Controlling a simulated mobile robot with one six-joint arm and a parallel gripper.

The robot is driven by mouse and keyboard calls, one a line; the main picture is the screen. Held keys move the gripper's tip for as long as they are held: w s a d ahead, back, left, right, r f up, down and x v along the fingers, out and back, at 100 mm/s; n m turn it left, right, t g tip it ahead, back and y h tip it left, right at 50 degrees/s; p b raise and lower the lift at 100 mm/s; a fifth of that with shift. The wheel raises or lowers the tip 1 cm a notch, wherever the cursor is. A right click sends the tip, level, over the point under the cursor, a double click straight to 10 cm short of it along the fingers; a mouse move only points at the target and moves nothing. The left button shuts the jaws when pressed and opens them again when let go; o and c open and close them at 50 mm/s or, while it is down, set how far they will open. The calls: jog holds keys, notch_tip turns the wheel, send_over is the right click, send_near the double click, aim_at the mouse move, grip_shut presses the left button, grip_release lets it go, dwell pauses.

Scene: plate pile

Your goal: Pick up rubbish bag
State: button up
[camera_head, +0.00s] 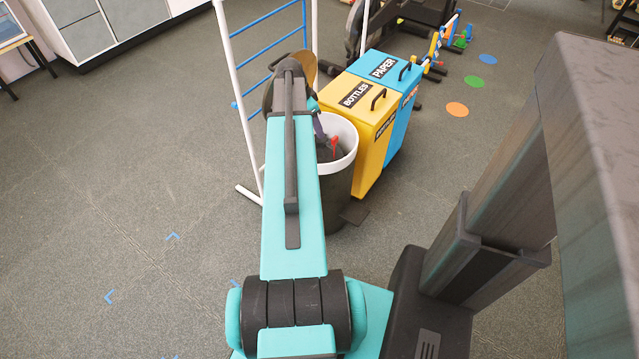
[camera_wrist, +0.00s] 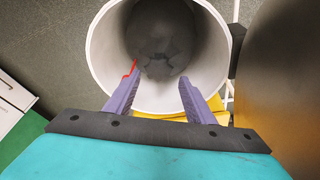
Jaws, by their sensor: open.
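The rubbish bag (camera_wrist: 163,40) is dark grey and sits inside a round bin with a white inner wall (camera_wrist: 103,50). In the head view the bin's white rim (camera_head: 347,133) shows beside my arm, with part of the dark bag (camera_head: 325,154) and a red piece (camera_head: 335,146) inside. The red piece also shows in the wrist view (camera_wrist: 130,68), beside the left fingertip. My gripper (camera_wrist: 158,75) is open, its purple fingers apart over the bin mouth, pointing in. Whether the fingertips touch the bag cannot be told.
A yellow bottles bin (camera_head: 366,120) and a blue paper bin (camera_head: 400,105) stand right of the round bin. A white frame with blue rungs (camera_head: 265,65) stands behind it. A cabinet (camera_head: 85,35) is at the back left. The grey floor at left is mostly clear.

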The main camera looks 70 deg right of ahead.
aim_at(317, 139)
jog(key=shift+x, duration=1.9)
jog(key=shift+f, duration=0.1)
jog(key=shift+b+x, duration=0.6)
jog(key=shift+x, duration=1.9)
jog(key=shift+s, duration=0.1)
grip_shut()
jog(key=shift+s, duration=0.1)
